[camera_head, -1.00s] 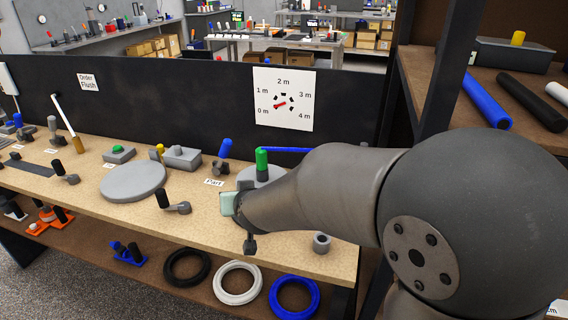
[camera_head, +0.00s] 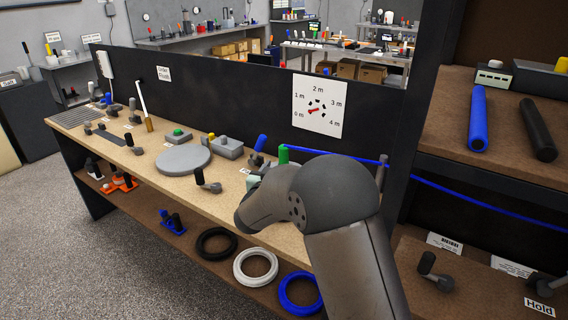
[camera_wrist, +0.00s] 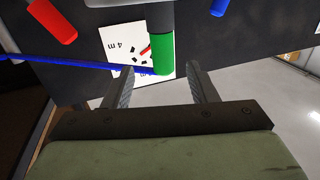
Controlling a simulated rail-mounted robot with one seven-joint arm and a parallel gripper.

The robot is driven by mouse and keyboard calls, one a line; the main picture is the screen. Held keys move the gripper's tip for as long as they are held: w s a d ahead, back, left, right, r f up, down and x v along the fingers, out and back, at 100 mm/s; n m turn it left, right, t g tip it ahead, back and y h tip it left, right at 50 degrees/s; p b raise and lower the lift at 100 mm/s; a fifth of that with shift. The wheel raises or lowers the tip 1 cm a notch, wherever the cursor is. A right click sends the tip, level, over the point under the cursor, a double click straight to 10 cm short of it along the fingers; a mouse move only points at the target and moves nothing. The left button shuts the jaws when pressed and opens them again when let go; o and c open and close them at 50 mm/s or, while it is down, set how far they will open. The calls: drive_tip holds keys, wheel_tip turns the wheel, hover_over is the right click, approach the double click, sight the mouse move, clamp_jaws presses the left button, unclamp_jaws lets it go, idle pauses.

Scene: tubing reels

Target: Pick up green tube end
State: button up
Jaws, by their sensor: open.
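An upright green piece (camera_head: 284,154) stands above the workbench just beyond my arm in the head view. A thin blue tube runs from beside it to the right. In the wrist view the green piece (camera_wrist: 163,52) hangs from a dark grey part, as the picture is upside down. My gripper (camera_wrist: 162,76) is open, with one finger on each side of the green piece's lower end in the picture. I cannot tell whether the fingers touch it. In the head view my arm hides the fingers. The blue tube (camera_wrist: 60,63) passes behind the left finger.
The dial panel (camera_head: 319,107) is on the dark back wall. A blue-capped part (camera_head: 261,143) stands left of the green piece. The blue tube (camera_head: 340,156) passes a grey post (camera_head: 382,170) towards the right-hand shelf. A round grey plate (camera_head: 183,159) lies farther left on the bench.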

sight(282, 158)
drive_tip(key=shift+w+d+f+p, duration=0.1)
drive_tip(key=shift+w+d+p, duration=0.2)
drive_tip(key=shift+w, duration=1)
drive_tip(key=shift+w+d+p, duration=0.1)
drive_tip(key=shift+w+p, duration=0.35)
drive_tip(key=shift+w, duration=0.9)
drive_tip(key=shift+w+d+f+p, duration=0.1)
drive_tip(key=shift+w+d+p, duration=0.2)
drive_tip(key=shift+w, duration=1)
drive_tip(key=shift+a+r, duration=0.1)
drive_tip(key=shift+a, duration=0.05)
drive_tip(key=c, duration=1.1)
